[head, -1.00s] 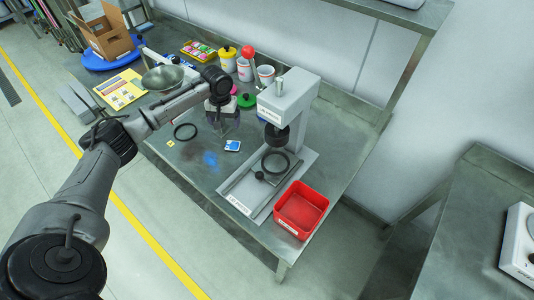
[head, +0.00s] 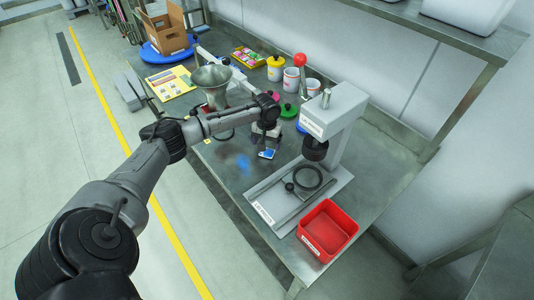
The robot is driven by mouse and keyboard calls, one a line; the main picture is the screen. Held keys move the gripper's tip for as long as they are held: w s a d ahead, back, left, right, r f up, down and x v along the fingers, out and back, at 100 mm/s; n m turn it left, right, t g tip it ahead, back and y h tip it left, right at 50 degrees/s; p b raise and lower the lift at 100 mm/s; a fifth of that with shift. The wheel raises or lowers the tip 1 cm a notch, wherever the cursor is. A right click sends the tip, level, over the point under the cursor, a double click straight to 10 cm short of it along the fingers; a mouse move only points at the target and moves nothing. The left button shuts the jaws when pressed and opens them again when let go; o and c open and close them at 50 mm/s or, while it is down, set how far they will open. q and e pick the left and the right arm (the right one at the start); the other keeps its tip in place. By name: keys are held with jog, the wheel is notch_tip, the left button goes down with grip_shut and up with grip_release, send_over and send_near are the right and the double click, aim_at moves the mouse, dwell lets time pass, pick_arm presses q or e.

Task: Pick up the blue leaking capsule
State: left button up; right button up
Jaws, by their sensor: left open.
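A small blue-and-white piece (head: 267,154), which looks like the blue capsule, lies on the steel bench. A blue smear (head: 243,163) is on the bench to its left. My left gripper (head: 265,143) points down right at the piece, with its open fingers over its far side. The gripper partly hides the piece, and I cannot tell whether the fingers touch it. My right gripper is not in view.
A grey press (head: 338,110) with a black ring on its base stands right of the gripper. A red bin (head: 327,229) is at the front right. A metal funnel (head: 211,78), coloured lids and white pots (head: 291,80) stand behind.

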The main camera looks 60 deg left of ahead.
aim_at(267, 152)
pick_arm(q)
notch_tip(267, 152, down, 4)
jog(key=shift+d+f+b, duration=0.1)
jog(key=shift+f+b, duration=0.15)
jog(key=shift+b, duration=0.3)
